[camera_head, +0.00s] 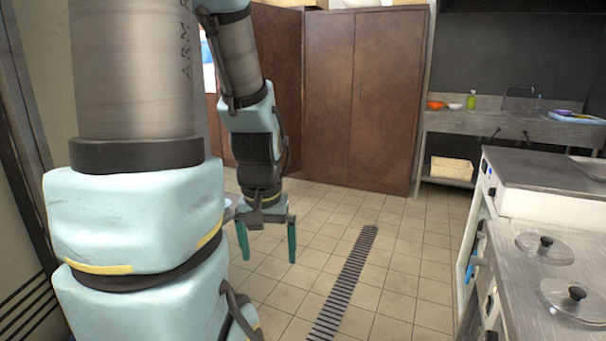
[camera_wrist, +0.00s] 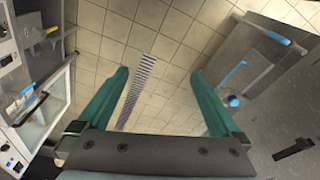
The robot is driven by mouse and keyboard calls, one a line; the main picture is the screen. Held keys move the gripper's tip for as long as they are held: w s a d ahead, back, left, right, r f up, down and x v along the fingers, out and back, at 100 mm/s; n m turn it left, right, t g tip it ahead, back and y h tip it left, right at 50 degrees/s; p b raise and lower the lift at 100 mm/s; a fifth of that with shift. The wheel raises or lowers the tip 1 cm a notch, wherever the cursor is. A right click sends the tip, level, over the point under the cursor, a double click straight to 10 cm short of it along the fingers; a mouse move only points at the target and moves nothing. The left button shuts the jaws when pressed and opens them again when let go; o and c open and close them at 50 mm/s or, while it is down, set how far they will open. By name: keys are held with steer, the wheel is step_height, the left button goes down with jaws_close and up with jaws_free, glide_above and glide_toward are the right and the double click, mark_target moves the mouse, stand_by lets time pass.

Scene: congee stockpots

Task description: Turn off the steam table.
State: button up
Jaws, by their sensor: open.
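At the right of the head view stands a steel unit (camera_head: 545,315) with round lids with black knobs (camera_head: 545,247) set in its top; it looks like the steam table. Its front is seen edge-on, with dark knobs and a blue handle (camera_head: 477,262); I cannot tell which control is its switch or its setting. My gripper (camera_head: 268,240) hangs fingers down, open and empty, over the floor well left of this unit. In the wrist view my gripper's green fingers (camera_wrist: 160,74) are spread with only floor between them.
A flat-topped steel unit (camera_head: 545,170) stands behind the lidded one. A sink counter (camera_head: 510,125) and brown cabinets (camera_head: 360,95) line the back. The tiled floor around the drain grate (camera_head: 343,285) is clear. The wrist view shows a white unit with controls (camera_wrist: 12,160) at left.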

step_height(320, 180, up, 3)
steer(key=shift+r+p, duration=0.1)
steer(key=shift+p, duration=0.65)
